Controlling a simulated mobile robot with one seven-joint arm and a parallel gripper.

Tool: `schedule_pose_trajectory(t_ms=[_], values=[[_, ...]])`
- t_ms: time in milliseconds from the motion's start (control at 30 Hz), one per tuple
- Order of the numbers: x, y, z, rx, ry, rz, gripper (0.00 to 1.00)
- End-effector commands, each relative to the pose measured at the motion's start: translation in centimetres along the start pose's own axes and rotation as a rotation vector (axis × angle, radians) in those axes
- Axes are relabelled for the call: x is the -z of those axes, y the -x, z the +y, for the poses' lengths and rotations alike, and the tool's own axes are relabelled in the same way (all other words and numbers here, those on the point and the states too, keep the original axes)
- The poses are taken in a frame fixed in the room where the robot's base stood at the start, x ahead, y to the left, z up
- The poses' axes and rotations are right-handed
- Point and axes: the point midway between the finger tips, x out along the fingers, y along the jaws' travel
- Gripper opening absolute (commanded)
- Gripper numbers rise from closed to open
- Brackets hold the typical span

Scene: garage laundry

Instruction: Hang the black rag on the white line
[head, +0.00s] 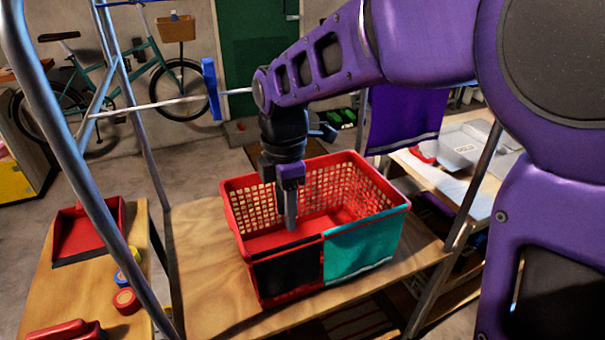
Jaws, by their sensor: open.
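The black rag (288,274) hangs over the near wall of the red basket (342,163), at its left part. A teal rag (362,250) hangs beside it on the same wall. My gripper (291,218) points down, open, over the basket near the black rag's top edge. I cannot tell whether the fingers touch the rag. The white line (150,106) runs across the metal frame behind the basket; my arm hides its middle. A blue piece (211,88) sits on the line at the left, and a purple cloth (405,118) hangs at the right.
The basket stands on a wooden table (205,250). Metal frame posts (75,165) rise at left and right. A side bench at left holds a red dustpan (88,232) and tape rolls (126,300). A bicycle (120,75) stands at the back wall.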

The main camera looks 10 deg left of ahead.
Motion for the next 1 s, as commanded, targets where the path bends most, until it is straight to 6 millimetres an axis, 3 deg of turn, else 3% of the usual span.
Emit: schedule_pose_trajectory(t_ms=[1000], values=[[0.0,-10.4,0.1,-0.002,-0.003,-0.001,0.41]])
